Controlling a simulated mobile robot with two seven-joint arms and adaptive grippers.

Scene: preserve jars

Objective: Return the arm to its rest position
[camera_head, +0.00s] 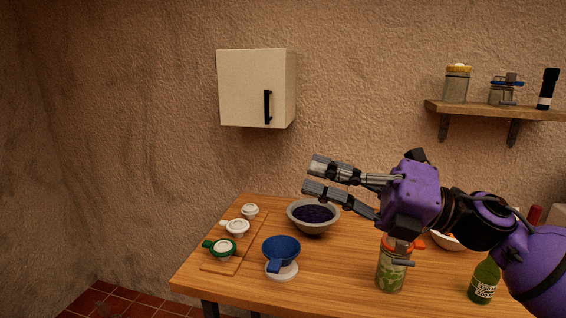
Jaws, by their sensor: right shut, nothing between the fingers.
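My right gripper (315,178) is the only one in view. Its purple arm comes in from the right and reaches over the wooden table (340,292). The fingers point left and are shut, with nothing between them. In the picture they are just above a grey bowl of dark contents (313,214), apart from it. A glass jar with green contents and an orange band (391,275) stands upright on the table below the gripper's body, which partly hides its top. My left gripper is not in view.
A blue funnel (281,249) sits over a white disc. Several lids (222,247) lie on a wooden board at the left. A green bottle (483,281) and an orange-and-white bowl (447,241) are near my arm. A cabinet (251,88) and a shelf (490,109) hang on the wall.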

